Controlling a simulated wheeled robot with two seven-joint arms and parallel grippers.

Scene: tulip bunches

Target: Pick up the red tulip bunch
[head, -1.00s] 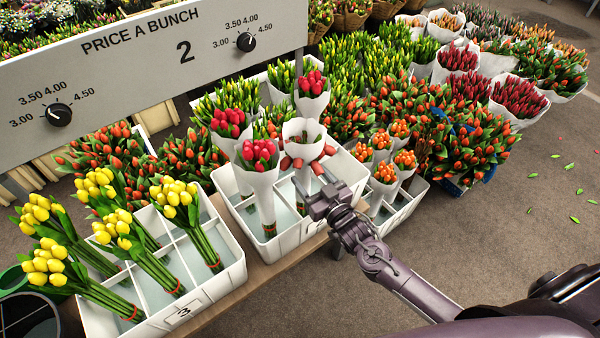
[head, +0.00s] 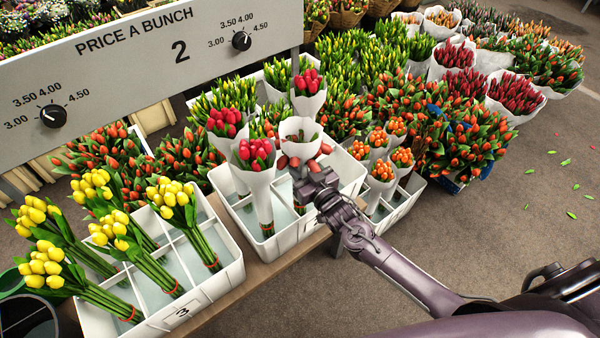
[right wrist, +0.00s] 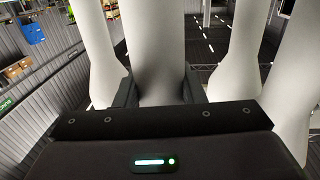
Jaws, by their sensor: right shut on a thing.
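Three upright bunches of red tulips in white paper stand in the middle crate: front left (head: 257,152), back left (head: 226,122) and back right (head: 309,82). A fourth white-wrapped bunch (head: 300,128) stands at front right, with drooping pinkish-orange heads around its wrapper. My right gripper (head: 302,183) is at this front-right bunch, low on its wrapper. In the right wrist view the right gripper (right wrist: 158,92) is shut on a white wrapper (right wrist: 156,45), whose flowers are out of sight. My left gripper is not in view.
The white middle crate (head: 303,228) has dividers. A crate of yellow tulips (head: 222,285) stands left, and a crate with small orange bunches (head: 402,207) right. A price board (head: 150,60) hangs at upper left. Other white wrappers (right wrist: 97,55) stand close beside my right gripper.

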